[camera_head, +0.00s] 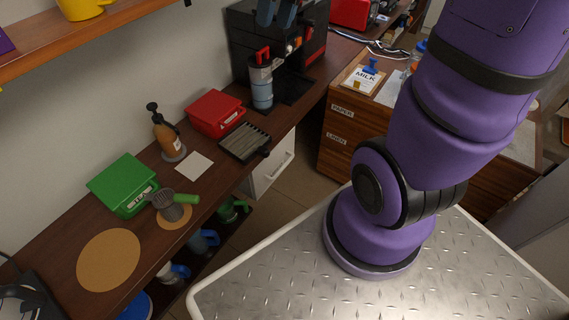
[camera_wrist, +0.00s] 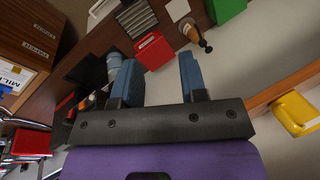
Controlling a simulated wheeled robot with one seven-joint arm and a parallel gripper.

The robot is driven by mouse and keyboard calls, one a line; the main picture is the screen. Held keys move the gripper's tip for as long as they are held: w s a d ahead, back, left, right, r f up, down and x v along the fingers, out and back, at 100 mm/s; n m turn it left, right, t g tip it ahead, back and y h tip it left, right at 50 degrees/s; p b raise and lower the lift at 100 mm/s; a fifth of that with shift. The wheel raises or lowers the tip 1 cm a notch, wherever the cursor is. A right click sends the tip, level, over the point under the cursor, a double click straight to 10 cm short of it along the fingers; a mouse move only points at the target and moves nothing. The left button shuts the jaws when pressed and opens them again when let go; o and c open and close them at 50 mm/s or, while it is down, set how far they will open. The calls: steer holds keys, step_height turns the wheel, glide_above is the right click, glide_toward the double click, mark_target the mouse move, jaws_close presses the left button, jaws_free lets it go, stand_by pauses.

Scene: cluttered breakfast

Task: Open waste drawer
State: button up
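A white drawer front (camera_head: 272,168) with a pale handle is under the counter in the head view; it looks closed, and no waste label can be read on it. Wooden drawers (camera_head: 341,125) labelled PAPER and LINEN are in the cabinet to the right and look closed. The labelled wooden fronts also show at the left of the wrist view (camera_wrist: 32,42). I cannot tell which front is the waste drawer. My gripper (camera_wrist: 158,60) is open and empty in the wrist view, its blue fingers apart, above the counter and away from the drawers.
The wooden counter (camera_head: 75,257) holds a green box (camera_head: 122,185), a red box (camera_head: 215,113), a pump bottle (camera_head: 165,132), a drip tray (camera_head: 244,142) and a coffee machine (camera_head: 240,38). A yellow mug (camera_head: 84,8) is on the shelf. Floor shows between counter and cabinet.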

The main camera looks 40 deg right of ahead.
steer(key=w+d+f+m+y, duration=0.1)
steer(key=w+d+f+y, duration=0.3)
steer(key=f, duration=0.6)
steer(key=w+d+f+m+t+y, duration=0.1)
steer(key=w+d+f, duration=0.45)
steer(key=f, duration=0.45)
steer(key=w+d+f+m+y, duration=0.1)
steer(key=w+d+f+y, duration=0.3)
steer(key=f, duration=0.6)
steer(key=m+t+h, duration=0.2)
steer(key=m+t, duration=0.5)
steer(key=t, duration=0.3)
glide_toward(284, 166)
steer(key=x, duration=1)
steer(key=shift+w+f, duration=0.1)
steer(key=shift+f, duration=0.25)
jaws_close()
